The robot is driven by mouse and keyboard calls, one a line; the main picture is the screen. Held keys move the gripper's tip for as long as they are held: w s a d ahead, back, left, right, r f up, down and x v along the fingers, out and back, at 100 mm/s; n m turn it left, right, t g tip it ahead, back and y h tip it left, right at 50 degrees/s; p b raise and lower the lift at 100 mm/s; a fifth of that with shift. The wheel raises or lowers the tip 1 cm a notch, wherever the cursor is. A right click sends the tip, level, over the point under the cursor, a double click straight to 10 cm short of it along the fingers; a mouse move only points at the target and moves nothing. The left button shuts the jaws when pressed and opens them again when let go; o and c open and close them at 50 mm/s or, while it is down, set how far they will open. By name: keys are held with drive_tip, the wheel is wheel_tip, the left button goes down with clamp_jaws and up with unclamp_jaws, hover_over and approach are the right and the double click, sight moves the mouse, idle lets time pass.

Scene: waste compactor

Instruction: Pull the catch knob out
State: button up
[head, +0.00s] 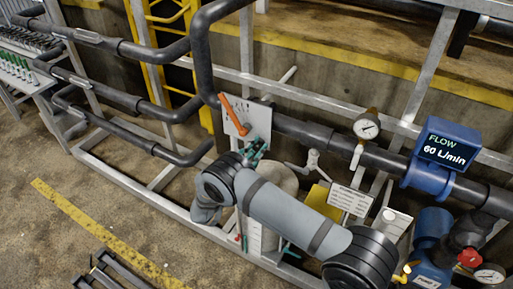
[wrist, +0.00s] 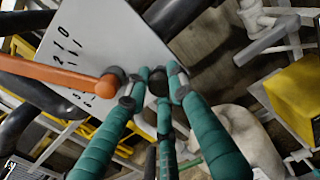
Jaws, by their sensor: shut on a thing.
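The catch knob (wrist: 158,82) is a small dark round piece at the lower edge of a white marked plate (wrist: 115,32). My gripper (wrist: 159,88) has teal fingers and is shut on the knob, with fingertips on both sides of it. An orange lever (wrist: 55,73) reaches in from the left to a dark pivot beside the knob. In the head view my gripper (head: 255,150) is at the lower part of the white plate (head: 257,118), below the orange lever (head: 235,116). The knob is hidden there, and how far out it stands cannot be told.
Dark pipes (head: 320,134) run behind the plate. A pressure gauge (head: 367,126) and a blue flow meter (head: 446,150) sit to the right. A pale rounded vessel (head: 274,177) stands close under my gripper. A yellow box (wrist: 297,92) shows at right in the wrist view.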

clamp_jaws()
drive_tip(key=shift+s+a+f+b, duration=0.15)
drive_tip(key=shift+s+a+b, duration=0.2)
drive_tip(key=shift+s, duration=0.45)
drive_tip(key=o, duration=0.8)
unclamp_jaws()
drive_tip(key=shift+o, duration=0.2)
drive_tip(key=shift+a, duration=0.1)
drive_tip(key=v, duration=1.2)
